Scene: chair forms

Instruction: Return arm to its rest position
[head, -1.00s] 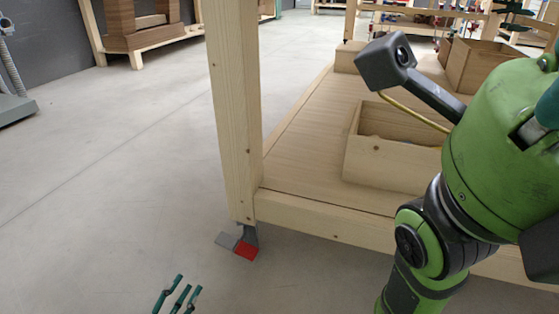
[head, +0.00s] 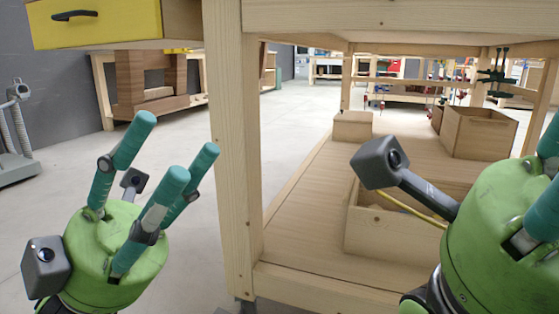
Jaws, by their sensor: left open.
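My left gripper (head: 165,180) is at the left of the head view, green with teal fingers pointing up. Its fingers are spread and nothing is between them. It stands in front of the floor, left of the workbench leg (head: 234,150), and looks apart from it. My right gripper (head: 545,185) is at the right edge, in front of the bench's lower shelf. Its green body and parts of teal fingers show, but the fingertips are cut off by the frame, so its opening is unclear.
The wooden workbench (head: 400,18) has a yellow drawer (head: 105,22) at upper left. An open wooden box (head: 385,235) and another box (head: 480,132) stand on its lower shelf (head: 310,205). Grey floor (head: 190,120) is free at the left. More benches stand behind.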

